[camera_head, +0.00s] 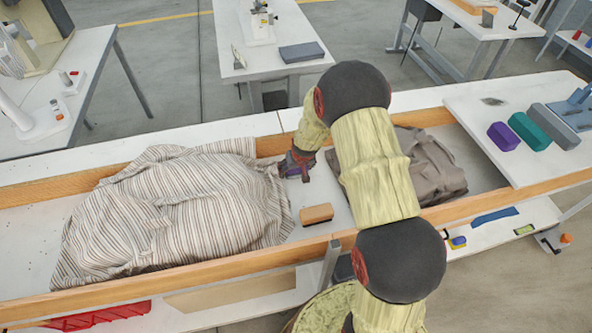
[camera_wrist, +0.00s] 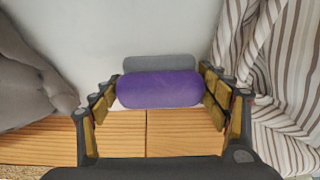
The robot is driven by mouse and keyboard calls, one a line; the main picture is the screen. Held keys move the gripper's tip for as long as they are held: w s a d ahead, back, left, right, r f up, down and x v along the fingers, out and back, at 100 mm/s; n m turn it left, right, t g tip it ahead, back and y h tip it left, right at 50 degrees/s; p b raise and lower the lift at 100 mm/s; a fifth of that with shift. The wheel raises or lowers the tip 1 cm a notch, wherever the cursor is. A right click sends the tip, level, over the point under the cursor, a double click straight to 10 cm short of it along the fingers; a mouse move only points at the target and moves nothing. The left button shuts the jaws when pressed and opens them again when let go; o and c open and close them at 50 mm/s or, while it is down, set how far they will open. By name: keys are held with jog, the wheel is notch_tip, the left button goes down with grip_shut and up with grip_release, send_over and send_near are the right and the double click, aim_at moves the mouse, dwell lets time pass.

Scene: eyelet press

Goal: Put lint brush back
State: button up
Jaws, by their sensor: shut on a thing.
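My gripper (camera_head: 297,166) is over the trough between the two cloths, by the far wooden rail. In the wrist view its fingers (camera_wrist: 162,100) are closed on both ends of a purple rounded object (camera_wrist: 160,89). A grey band (camera_wrist: 160,64) shows just behind it; I cannot tell if it is part of the same thing. A small brush-like block (camera_head: 317,213) with an orange-brown top lies on the trough floor, right of the striped cloth and apart from my gripper. The frames do not make plain which of the two is the lint brush.
A striped cloth (camera_head: 175,215) is heaped at left and a grey-brown cloth (camera_head: 430,165) at right. Wooden rails (camera_head: 200,273) edge the trough. A white board (camera_head: 468,112) at right holds purple (camera_head: 503,136), teal (camera_head: 529,129) and grey (camera_head: 555,124) blocks, with bare room at its left.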

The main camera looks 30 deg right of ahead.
jog(key=shift+f, duration=0.1)
jog(key=shift+f, duration=0.1)
jog(key=o, duration=1)
jog(key=shift+o, duration=0.6)
